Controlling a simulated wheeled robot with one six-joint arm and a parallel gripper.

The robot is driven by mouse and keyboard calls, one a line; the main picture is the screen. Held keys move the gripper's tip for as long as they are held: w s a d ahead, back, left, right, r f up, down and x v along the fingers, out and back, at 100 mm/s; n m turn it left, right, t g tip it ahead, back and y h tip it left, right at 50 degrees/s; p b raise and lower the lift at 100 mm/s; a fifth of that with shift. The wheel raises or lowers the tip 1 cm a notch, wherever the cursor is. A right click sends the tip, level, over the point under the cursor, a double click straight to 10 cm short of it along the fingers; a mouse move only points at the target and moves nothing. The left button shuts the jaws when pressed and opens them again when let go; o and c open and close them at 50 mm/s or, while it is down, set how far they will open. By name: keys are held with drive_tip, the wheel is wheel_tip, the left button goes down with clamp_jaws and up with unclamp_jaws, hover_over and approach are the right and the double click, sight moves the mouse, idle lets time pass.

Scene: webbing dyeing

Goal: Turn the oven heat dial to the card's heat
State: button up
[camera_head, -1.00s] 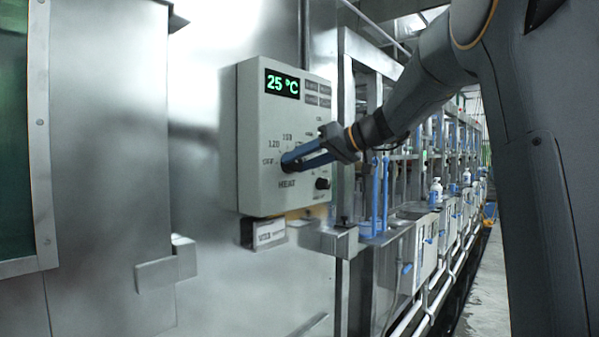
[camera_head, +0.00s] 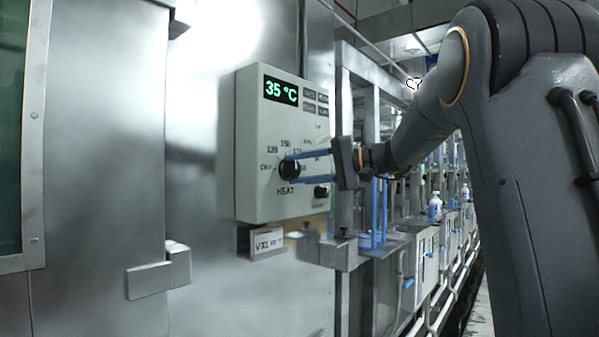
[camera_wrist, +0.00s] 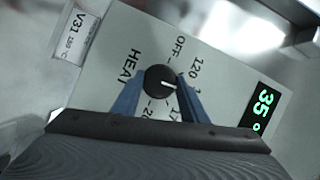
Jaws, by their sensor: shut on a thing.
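The black heat dial (camera_head: 288,168) is on the grey oven control box (camera_head: 262,205), above the word HEAT. My gripper (camera_head: 296,167) is shut on it, with one blue finger on each side. In the wrist view the dial (camera_wrist: 158,82) has a white pointer line aimed about at the partly hidden mark after 120, which looks like 150. The card (camera_wrist: 75,35) reads V31 and what looks like 150 °C in small print; it also hangs below the box in the head view (camera_head: 268,243). The green display (camera_head: 281,90) reads 35 °C.
A second, smaller black knob (camera_head: 321,191) sits low and right of the dial. Several small buttons (camera_head: 315,103) are beside the display. Metal frames, blue tubes (camera_head: 379,212) and white bottles (camera_head: 434,207) line the right side. A metal wall (camera_head: 195,150) is at left.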

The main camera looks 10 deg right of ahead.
drive_tip(key=shift+d+m, duration=0.1)
drive_tip(key=shift+m, duration=0.4)
drive_tip(key=o, duration=1)
drive_tip(key=shift+o, duration=0.2)
drive_tip(key=b+v, duration=0.1)
drive_tip(key=v, duration=0.6)
drive_tip(key=shift+d+b, duration=0.3)
drive_tip(key=shift+d, duration=0.05)
drive_tip(key=shift+s+f, duration=0.1)
drive_tip(key=shift+f, duration=0.1)
